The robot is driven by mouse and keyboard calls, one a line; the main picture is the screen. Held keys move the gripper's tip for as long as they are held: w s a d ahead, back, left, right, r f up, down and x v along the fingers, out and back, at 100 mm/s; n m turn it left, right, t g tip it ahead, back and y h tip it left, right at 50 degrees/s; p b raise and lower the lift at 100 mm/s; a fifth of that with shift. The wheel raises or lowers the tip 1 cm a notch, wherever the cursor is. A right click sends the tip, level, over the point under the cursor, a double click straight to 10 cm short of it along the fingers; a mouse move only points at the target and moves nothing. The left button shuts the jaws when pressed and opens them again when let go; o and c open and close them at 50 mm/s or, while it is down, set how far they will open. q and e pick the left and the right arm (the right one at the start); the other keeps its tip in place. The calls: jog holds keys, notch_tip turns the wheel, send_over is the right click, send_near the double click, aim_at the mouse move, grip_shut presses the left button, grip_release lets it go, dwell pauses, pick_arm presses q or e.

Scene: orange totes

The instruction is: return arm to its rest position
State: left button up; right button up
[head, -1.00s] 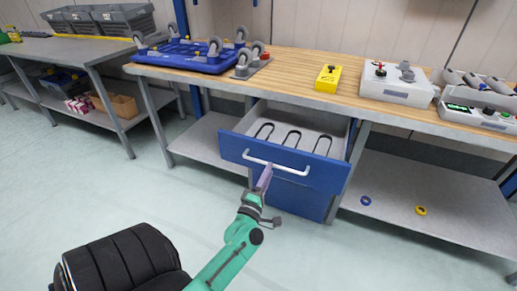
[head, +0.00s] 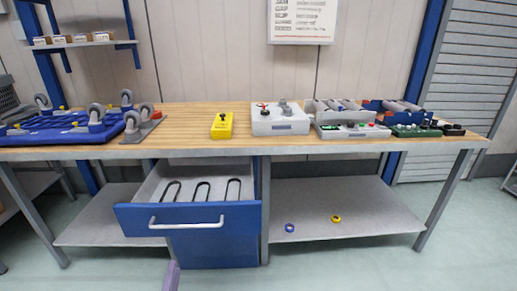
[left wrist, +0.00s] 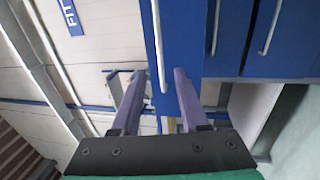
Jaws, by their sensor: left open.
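The tip of my left gripper (head: 172,276) shows as a purple finger at the bottom edge of the head view, below the open drawer's handle; the rest of the arm is out of frame. In the left wrist view my left gripper (left wrist: 160,78) has its two purple fingers spread apart with nothing held between them. The blue drawer (head: 240,219) stands pulled out under the bench, with several black U-shaped items inside. Its white handle (head: 187,223) looks free of the fingers. My right arm is not in view.
The wooden workbench (head: 275,148) carries a blue wheeled frame (head: 70,128), a yellow box (head: 222,125) and a grey control box (head: 280,120). A blue ring (head: 290,228) and a yellow ring (head: 336,219) lie on the lower shelf. The floor in front is clear.

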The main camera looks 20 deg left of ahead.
pick_arm(q)
jog(key=s+d+f+m+g+h+p, duration=0.25)
jog(key=f+m, duration=0.25)
jog(key=f, duration=0.3)
jog(key=s+d+f+m+g+h+p, duration=0.2)
jog(key=d+f+m+g+p, duration=0.1)
jog(key=f+m, duration=0.3)
jog(key=s+d+f+m+g+h+p, duration=0.2)
jog(key=f+m+g+h, duration=0.15)
jog(key=f, duration=0.55)
jog(key=s+f+m+g+p, duration=0.1)
jog(key=s+f+m+g, duration=0.2)
jog(key=s, duration=0.3)
jog(key=s+a+f+m+g+y+p, duration=0.1)
jog(key=s+f+m+g, duration=0.2)
jog(key=s, duration=0.4)
jog(key=s+f+m+g+p, duration=0.2)
jog(key=s+f+m+g, duration=0.1)
jog(key=s, duration=0.4)
jog(key=shift+a+f+m, duration=0.2)
jog(key=shift+f+m, duration=0.25)
jog(key=shift+f, duration=0.15)
